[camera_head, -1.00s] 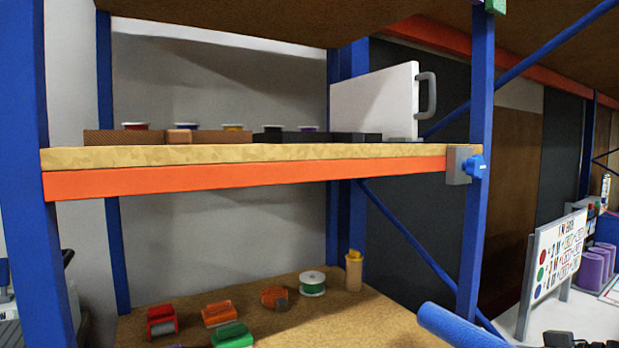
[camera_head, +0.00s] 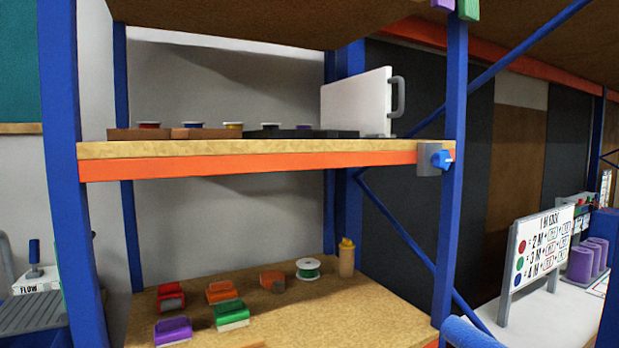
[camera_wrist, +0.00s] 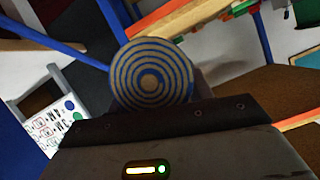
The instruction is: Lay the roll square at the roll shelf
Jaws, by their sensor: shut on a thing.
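The roll (camera_wrist: 151,75) shows end-on in the wrist view as a blue and tan spiral. My gripper (camera_wrist: 150,125) is shut on it; the dark jaw edge hides its lower part. In the head view only a bit of the blue roll (camera_head: 467,334) shows at the bottom edge, in front of the rack's right post, and my gripper is out of that view. A rack with blue posts has an upper shelf (camera_head: 260,148) with an orange beam and a lower shelf (camera_head: 300,300). I cannot tell which shelf is the roll shelf.
A white panel with a handle (camera_head: 357,103) stands on the upper shelf. At right, a sign (camera_head: 541,250) and purple rolls (camera_head: 588,260) stand on a white table (camera_head: 548,315).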

